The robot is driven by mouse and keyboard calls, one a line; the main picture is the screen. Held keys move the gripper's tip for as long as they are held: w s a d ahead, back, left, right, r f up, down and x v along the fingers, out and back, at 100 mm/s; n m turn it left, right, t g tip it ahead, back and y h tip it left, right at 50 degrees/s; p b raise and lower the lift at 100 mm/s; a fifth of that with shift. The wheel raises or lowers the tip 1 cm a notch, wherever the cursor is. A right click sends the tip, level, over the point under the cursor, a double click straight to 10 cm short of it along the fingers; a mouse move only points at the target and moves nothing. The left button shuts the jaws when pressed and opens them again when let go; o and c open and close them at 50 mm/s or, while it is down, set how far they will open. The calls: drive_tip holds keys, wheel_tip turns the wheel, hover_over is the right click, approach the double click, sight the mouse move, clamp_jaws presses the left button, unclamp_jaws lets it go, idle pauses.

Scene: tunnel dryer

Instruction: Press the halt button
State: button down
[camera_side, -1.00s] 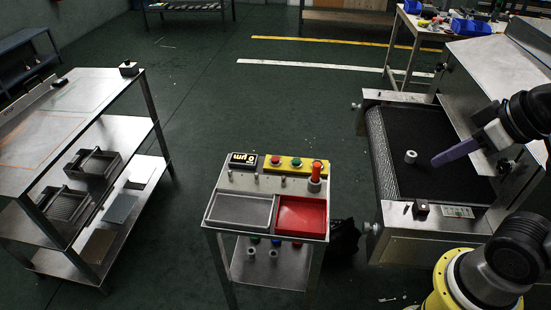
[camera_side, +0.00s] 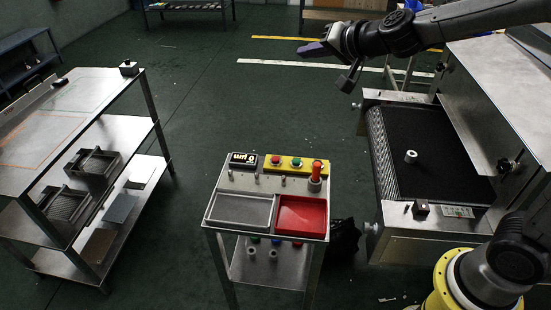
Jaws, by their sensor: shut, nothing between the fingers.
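A yellow button panel (camera_side: 286,168) sits at the back right of the small steel stand. It carries a red button (camera_side: 276,160) at left and a green button (camera_side: 297,162) to its right. I cannot read any label that says which one is the halt button. A red upright cylinder (camera_side: 315,177) stands at the panel's right end and hides part of it. My gripper (camera_side: 312,49), with purple fingers, is shut and empty. It is high up in the picture, well above and apart from the panel, pointing left.
The stand (camera_side: 264,184) also holds a display (camera_side: 243,159), a grey tray (camera_side: 209,206) and a red tray (camera_side: 300,216). At right is the dryer's black belt (camera_side: 425,170) with a grey ring-shaped part (camera_side: 410,156). A shelved steel table (camera_side: 125,90) stands at left, with clear floor between.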

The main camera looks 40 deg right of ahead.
drive_tip(key=w+f+m+g+h, duration=0.2)
drive_tip(key=w+f, duration=0.4)
drive_tip(key=f, duration=0.3)
drive_tip(key=g, duration=0.2)
hover_over(275, 160)
wheel_tip(275, 160, down, 12)
drive_tip(key=shift+s+f+y, duration=0.15)
drive_tip(key=shift+s+y, duration=0.15)
drive_tip(key=shift+s, duration=0.05)
drive_tip(key=shift+f, duration=4.35)
drive_tip(key=shift+f, duration=0.4)
